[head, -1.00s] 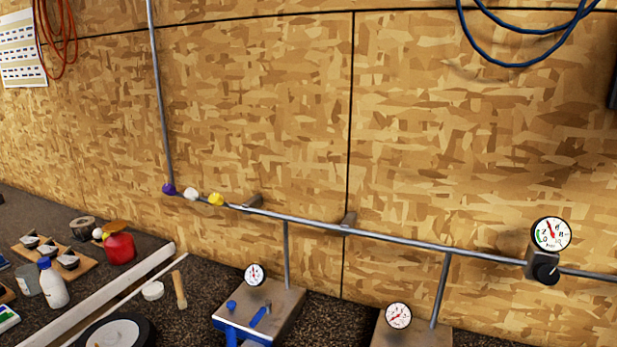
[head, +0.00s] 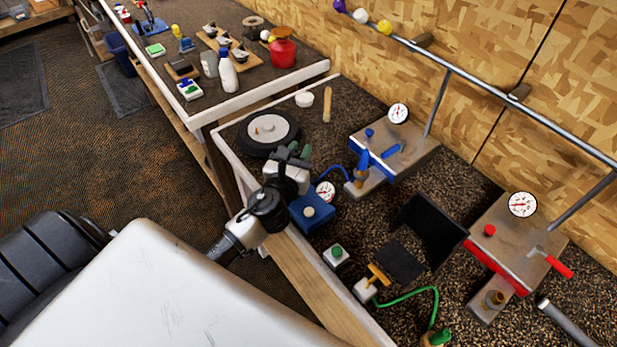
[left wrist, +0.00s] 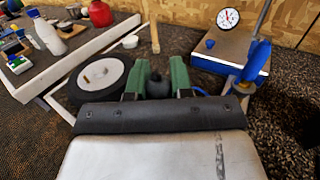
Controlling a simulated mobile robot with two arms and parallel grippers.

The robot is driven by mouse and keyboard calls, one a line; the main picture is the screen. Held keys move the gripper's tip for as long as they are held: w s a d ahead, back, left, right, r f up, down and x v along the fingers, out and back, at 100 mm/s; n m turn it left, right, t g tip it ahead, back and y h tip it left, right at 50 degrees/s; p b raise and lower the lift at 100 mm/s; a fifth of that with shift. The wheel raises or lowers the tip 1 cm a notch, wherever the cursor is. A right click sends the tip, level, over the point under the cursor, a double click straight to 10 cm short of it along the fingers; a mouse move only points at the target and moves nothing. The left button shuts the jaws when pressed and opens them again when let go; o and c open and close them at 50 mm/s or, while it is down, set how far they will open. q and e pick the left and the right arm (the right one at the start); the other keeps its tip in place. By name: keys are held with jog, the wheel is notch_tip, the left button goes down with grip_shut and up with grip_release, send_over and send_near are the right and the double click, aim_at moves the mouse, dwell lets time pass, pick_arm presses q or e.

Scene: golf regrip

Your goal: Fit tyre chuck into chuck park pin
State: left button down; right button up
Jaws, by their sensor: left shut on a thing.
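My left gripper (head: 293,150) is above the bench near its left edge, beside the black tyre (head: 268,131) with its pale hub. In the left wrist view, its green fingers (left wrist: 157,78) are shut on a small dark piece (left wrist: 157,87), probably the tyre chuck; the fingers hide much of it. A blue hose (head: 334,169) runs from near the gripper to a brass fitting (head: 361,177) on the blue-fronted station (head: 405,155). I cannot tell which part is the chuck park pin. My right gripper is not in view.
A blue box (head: 312,213) with a gauge stands close to the gripper. A green-button box (head: 336,256), a black panel (head: 430,228) and a red-fronted station (head: 515,245) lie to the right. A red can (head: 282,47) and bottles stand on the far bench.

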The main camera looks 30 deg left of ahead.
pick_arm(q)
jog(key=shift+n+y, duration=0.3)
jog(key=shift+y, duration=0.1)
jog(key=w+a, duration=0.2)
jog(key=w+a+p, duration=0.1)
jog(key=a, duration=0.1)
jog(key=shift+w+r, duration=0.25)
jog(key=shift+r, duration=0.05)
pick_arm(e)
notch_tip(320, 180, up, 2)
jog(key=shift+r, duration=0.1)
pick_arm(q)
jog(key=shift+d, duration=0.1)
notch_tip(320, 180, down, 6)
jog(key=b, duration=0.5)
jog(key=shift+r, duration=0.1)
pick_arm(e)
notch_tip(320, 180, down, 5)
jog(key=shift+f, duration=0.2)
